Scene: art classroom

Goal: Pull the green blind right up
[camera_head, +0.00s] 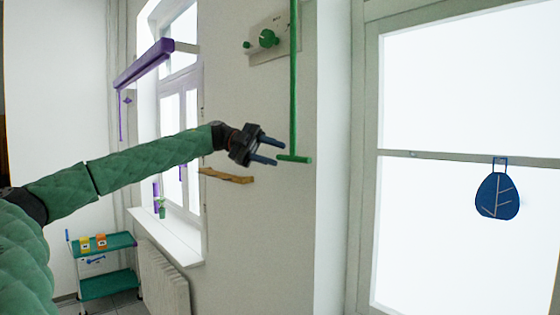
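A green pull cord (293,80) hangs down the wall from beyond the top edge of the view. It ends in a short green crossbar handle (297,159). My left gripper (279,152) comes in from the left and points at the lower end of the cord. Its two blue fingers are apart, with nothing seen between them. The lower fingertip appears right by the handle's left end; I cannot tell if they touch. The green blind itself is out of view. My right gripper is not in view.
A purple blind (144,63) is rolled up at the left window. A wooden piece (226,176) is on the wall below my gripper. Green knobs (267,39) sit on a wall plate above. A blue leaf-patterned pouch (497,196) hangs at right. A teal cart (107,286) stands lower left.

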